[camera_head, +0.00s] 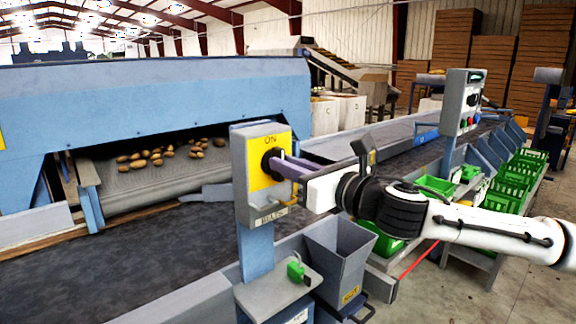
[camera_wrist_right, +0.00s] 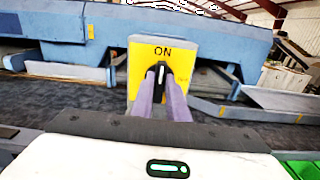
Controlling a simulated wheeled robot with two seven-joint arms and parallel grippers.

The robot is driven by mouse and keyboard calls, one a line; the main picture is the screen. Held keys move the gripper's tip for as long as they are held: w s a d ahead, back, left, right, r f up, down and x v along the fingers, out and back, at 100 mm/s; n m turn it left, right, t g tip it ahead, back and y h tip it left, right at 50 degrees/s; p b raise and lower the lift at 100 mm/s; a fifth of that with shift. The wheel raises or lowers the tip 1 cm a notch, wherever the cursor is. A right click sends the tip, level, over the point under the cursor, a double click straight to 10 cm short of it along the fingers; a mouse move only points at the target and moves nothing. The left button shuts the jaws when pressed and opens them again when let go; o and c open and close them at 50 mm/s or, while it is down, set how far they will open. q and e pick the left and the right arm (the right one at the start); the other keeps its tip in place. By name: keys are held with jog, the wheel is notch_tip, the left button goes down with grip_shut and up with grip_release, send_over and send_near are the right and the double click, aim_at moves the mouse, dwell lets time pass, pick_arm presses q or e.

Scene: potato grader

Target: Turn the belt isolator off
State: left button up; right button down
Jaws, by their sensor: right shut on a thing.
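The belt isolator (camera_head: 257,184) is a grey box with a yellow face plate marked ON at its top, on a blue post. Its black knob (camera_head: 267,160) sits on the yellow face. In the wrist view the knob (camera_wrist_right: 161,74) is upright, its white line pointing toward the ON mark. My right gripper (camera_head: 276,165) is shut on the knob, with its two purple fingers (camera_wrist_right: 160,92) on either side of it. The fingers partly cover the knob and the lower part of the plate. My left gripper is not in view.
A grey bin (camera_head: 341,262) and a small shelf with a green item (camera_head: 296,270) sit below the isolator. A dark belt (camera_head: 100,270) runs behind it, with potatoes (camera_head: 160,155) on a conveyor beyond. Green crates (camera_head: 510,185) line the right. Another control panel (camera_head: 460,105) stands farther back.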

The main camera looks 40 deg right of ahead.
jog(key=shift+d+f+m+b, duration=0.15)
jog(key=shift+m+b, duration=0.3)
jog(key=shift+m, duration=2.5)
jog(key=shift+d+f+m+b, duration=0.1)
jog(key=shift+m+b, duration=0.35)
jog(key=shift+m, duration=2.45)
jog(key=shift+d+f+m+b, duration=0.15)
jog(key=shift+m+b, duration=0.3)
jog(key=shift+m, duration=2.5)
jog(key=c, duration=1.7)
grip_release()
jog(key=shift+s, duration=0.1)
